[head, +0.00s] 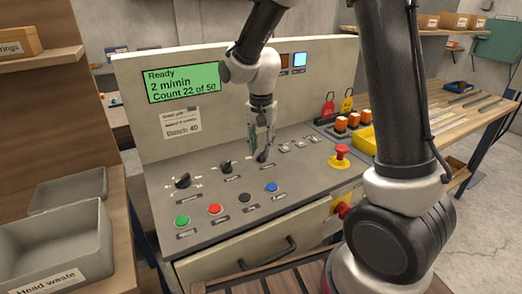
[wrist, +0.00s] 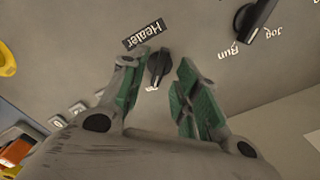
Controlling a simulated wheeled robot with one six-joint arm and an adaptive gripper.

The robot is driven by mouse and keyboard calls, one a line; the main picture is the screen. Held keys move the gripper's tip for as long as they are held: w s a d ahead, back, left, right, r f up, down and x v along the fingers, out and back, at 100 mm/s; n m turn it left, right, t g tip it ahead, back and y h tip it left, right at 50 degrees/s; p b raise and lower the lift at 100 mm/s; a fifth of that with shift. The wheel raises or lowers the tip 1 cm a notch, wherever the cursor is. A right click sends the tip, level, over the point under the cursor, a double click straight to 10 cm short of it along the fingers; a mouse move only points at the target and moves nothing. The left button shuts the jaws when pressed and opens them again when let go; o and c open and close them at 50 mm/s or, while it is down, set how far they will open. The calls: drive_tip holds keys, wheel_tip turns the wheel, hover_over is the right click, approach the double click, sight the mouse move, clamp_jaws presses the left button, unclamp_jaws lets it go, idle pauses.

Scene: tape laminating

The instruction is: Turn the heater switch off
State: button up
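The heater switch is a small black rotary knob (wrist: 159,66) on the sloped grey panel, beside an upside-down "Heater" label (wrist: 143,34) in the wrist view. In the head view the knob (head: 262,157) shows just below my fingertips. My gripper (head: 263,138) points down at it from above. In the wrist view my gripper (wrist: 166,66) is open, its green-padded fingers apart, with the knob between the tips and nearer the left one. I cannot tell whether a finger touches it. The marks around the knob are mostly hidden or too small to read.
A Run/Jog knob (wrist: 255,18) sits close by on the panel. Another knob (head: 183,181), several push buttons and a red emergency stop (head: 340,155) are also there. The display (head: 183,83) reads "Ready". Orange blocks and a yellow bin (head: 365,140) stand at the right.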

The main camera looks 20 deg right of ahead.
drive_tip(key=shift+f, duration=0.85)
clamp_jaws()
